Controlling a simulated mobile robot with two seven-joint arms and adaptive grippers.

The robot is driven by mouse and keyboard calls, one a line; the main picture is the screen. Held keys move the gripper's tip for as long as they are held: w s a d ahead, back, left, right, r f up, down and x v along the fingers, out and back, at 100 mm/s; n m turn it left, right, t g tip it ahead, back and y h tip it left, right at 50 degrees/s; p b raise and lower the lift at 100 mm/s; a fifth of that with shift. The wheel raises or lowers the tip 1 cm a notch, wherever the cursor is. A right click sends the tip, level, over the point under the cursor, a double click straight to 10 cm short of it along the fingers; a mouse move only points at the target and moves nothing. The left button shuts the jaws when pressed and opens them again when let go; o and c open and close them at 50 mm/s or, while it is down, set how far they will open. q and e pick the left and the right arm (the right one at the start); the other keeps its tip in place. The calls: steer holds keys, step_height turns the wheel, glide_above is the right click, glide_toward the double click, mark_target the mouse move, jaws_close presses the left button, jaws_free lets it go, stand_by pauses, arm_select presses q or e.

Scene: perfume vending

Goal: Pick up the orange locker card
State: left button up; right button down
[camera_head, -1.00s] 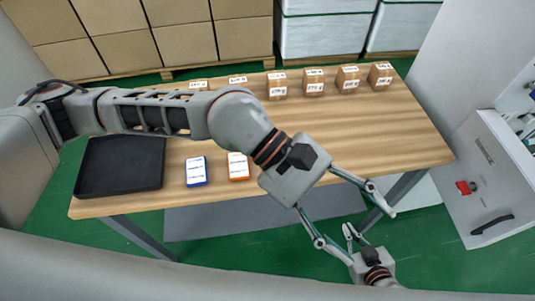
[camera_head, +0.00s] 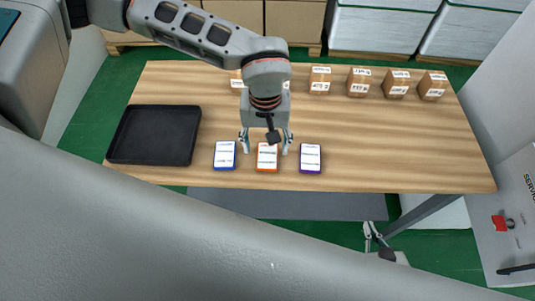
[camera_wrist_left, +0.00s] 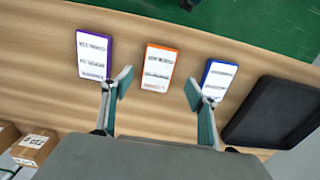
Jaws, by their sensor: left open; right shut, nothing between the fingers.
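The orange locker card (camera_head: 267,158) lies flat on the wooden table between a blue card (camera_head: 225,155) and a purple card (camera_head: 310,158). My left gripper (camera_head: 266,148) is open, with its fingers on either side of the orange card's column, above the table. In the left wrist view the orange card (camera_wrist_left: 157,68) shows ahead of and between the open fingertips (camera_wrist_left: 157,84), apart from both. The purple card (camera_wrist_left: 93,55) and blue card (camera_wrist_left: 217,80) show there too. My right gripper (camera_head: 373,236) is shut and empty, low beyond the table's front edge.
A black tray (camera_head: 155,160) stands at the table's left. Several small labelled boxes (camera_head: 358,82) line the back edge. A white cabinet with a red part (camera_head: 499,223) stands at the right. The table's right part is clear.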

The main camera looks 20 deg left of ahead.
mark_target(268, 155)
arm_select(q)
steer(key=shift+d+f, duration=0.15)
steer(key=shift+f, duration=1.55)
steer(key=c, duration=1.2)
steer(key=shift+r, duration=0.15)
